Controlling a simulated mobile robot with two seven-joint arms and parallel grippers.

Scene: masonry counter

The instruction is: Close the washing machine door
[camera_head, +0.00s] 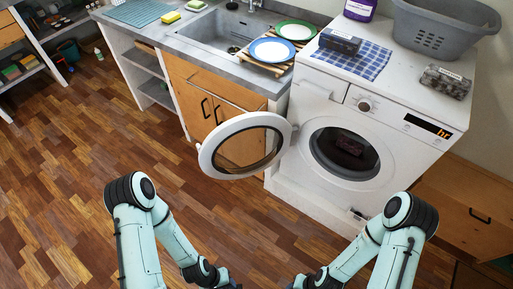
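The white washing machine (410,135) stands at the right, with its dark round drum opening (345,152) uncovered. A dark item (350,143) shows inside the drum. The round door (222,171), a white ring with clear glass, hangs wide open to the left of the opening, in front of the wooden cabinet. My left arm (175,240) and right arm (350,255) reach down to the bottom edge, below and apart from the door. Their dark wrist parts are cut off there, and the gripper fingers cannot be seen.
A grey basket (445,28), a blue checked cloth (352,58) and two dark boxes, one on the cloth (340,41) and one at the right (445,82), lie on the machine. A sink counter (182,42) with plates adjoins it. Wooden floor (90,160) is clear at left.

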